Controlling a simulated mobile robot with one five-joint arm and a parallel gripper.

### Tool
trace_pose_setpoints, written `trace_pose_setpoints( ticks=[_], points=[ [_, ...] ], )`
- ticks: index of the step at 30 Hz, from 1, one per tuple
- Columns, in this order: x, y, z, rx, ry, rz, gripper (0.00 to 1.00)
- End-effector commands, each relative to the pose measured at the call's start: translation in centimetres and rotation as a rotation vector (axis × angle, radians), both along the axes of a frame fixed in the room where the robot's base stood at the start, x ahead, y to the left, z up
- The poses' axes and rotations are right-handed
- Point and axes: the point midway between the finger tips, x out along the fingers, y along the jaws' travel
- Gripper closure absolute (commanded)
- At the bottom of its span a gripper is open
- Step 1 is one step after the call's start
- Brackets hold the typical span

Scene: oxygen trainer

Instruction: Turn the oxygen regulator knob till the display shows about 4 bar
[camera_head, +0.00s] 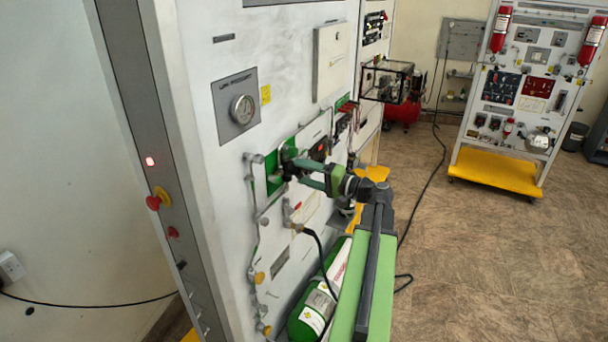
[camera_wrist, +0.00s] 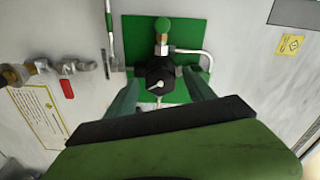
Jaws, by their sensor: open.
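The black oxygen regulator knob (camera_wrist: 160,74) with a light pointer mark sits in front of a green square plate (camera_wrist: 130,28) in the wrist view. My gripper (camera_wrist: 160,90) is open, with one finger on each side of the knob. A small gap seems to show beside the fingers, but I cannot tell whether they touch it. In the head view my gripper (camera_head: 292,168) is at the green plate (camera_head: 273,172) on the panel and hides most of the knob. A dark display (camera_head: 320,150) with red digits is just right of the gripper, too small to read.
A round gauge (camera_head: 242,109) is on the panel above. A red emergency button (camera_head: 153,202) is on the panel's side.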

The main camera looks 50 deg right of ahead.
Motion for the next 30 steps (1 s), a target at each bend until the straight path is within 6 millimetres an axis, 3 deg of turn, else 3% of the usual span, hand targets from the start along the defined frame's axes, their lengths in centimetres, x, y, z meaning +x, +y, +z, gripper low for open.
trace_pose_setpoints(
  ticks=[5, 18, 24, 30],
  points=[
    [-3.0, -0.8, 0.0, 0.0, 0.0, -0.005, 0.38],
    [-14.3, -3.6, 0.0, 0.0, 0.0, -0.003, 0.38],
    [-16.6, -4.1, 0.0, 0.0, 0.0, -0.002, 0.38],
    [-16.8, -4.1, 0.0, 0.0, 0.0, 0.001, 0.38]
  ],
)
